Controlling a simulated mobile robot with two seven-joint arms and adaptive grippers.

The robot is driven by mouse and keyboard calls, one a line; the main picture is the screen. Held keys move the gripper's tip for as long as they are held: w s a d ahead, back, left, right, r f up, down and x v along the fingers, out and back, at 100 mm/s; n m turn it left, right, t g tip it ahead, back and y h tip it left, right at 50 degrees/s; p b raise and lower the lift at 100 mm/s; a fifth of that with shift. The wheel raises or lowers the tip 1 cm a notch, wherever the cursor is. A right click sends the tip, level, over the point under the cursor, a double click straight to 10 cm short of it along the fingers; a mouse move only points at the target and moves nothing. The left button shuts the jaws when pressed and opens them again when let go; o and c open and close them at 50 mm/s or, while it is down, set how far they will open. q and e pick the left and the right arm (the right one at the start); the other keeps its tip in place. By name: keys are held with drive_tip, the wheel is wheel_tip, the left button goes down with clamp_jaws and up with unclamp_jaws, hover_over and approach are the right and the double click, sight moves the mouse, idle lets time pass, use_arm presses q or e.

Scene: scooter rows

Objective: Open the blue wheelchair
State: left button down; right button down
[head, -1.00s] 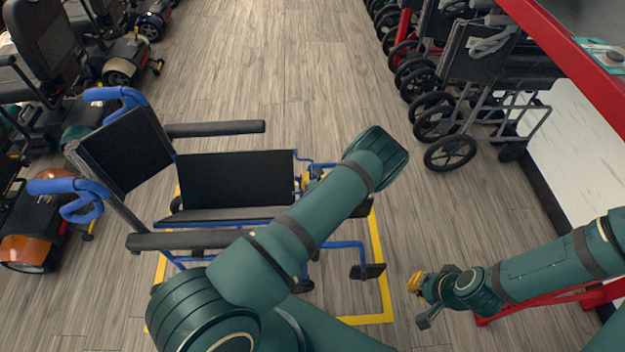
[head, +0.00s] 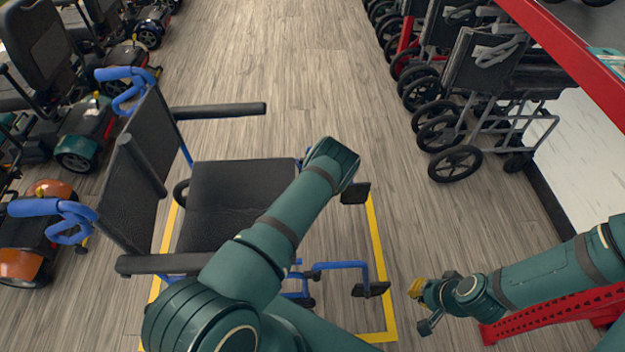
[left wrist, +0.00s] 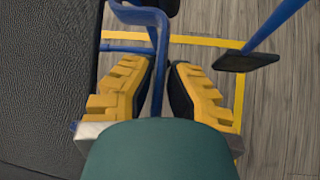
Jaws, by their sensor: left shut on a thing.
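The blue wheelchair (head: 230,190) stands inside a yellow floor outline. Its black seat lies spread and flat, with the backrest at the left and two armrests apart. It also shows in the left wrist view (left wrist: 45,80), with black seat fabric at the left. My left gripper (left wrist: 160,75) is shut on a blue frame tube (left wrist: 158,50) at the seat's front edge. My left arm hides that gripper in the head view. Footrests (head: 370,289) stick out to the right. My right gripper (head: 421,306) is empty with its fingers apart, over the floor right of the wheelchair.
Mobility scooters (head: 85,135) line the left side. Folded wheelchairs (head: 470,100) stand in a row at the right, beside a red-edged counter (head: 580,70). The yellow floor outline (head: 380,260) surrounds the blue wheelchair. The grey aisle beyond it is clear.

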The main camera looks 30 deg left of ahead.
use_arm(q)
drive_tip(key=shift+w+a+f, duration=0.2)
drive_tip(key=shift+f, duration=0.05)
drive_tip(key=shift+f, duration=0.1)
drive_tip(key=c, duration=0.9)
unclamp_jaws()
drive_tip(key=shift+w+f, duration=0.1)
drive_tip(key=shift+f, duration=0.05)
drive_tip(key=v, duration=1.2)
drive_tip(key=shift+w, duration=0.1)
